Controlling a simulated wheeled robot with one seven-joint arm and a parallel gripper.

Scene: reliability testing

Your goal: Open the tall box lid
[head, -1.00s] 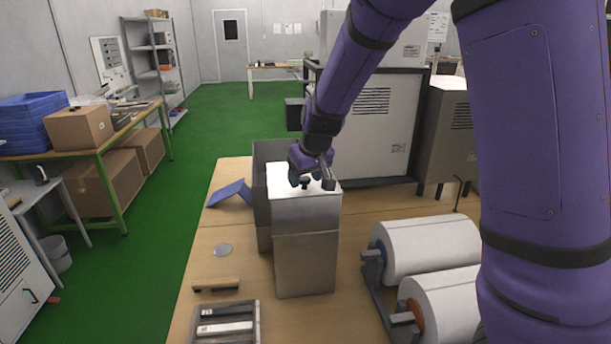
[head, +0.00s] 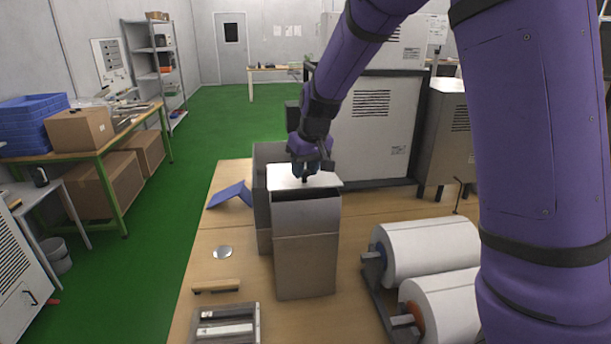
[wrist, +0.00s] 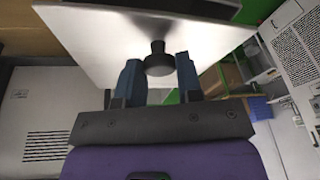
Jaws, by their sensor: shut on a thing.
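The tall box (head: 306,255) is a grey metal box standing upright on the wooden table. Its lid (head: 325,182) is a flat, shiny plate with a small dark knob (wrist: 158,62) on top. My gripper (head: 305,174) is above the lid, its blue fingers on both sides of the knob, shut on it. The lid (wrist: 95,38) is raised a little off the box, with a dark gap showing under its front edge. The lid hides most of the box's opening.
A taller grey panel or bin (head: 262,190) stands close behind and left of the box. White rolls (head: 430,248) on a stand are at right.

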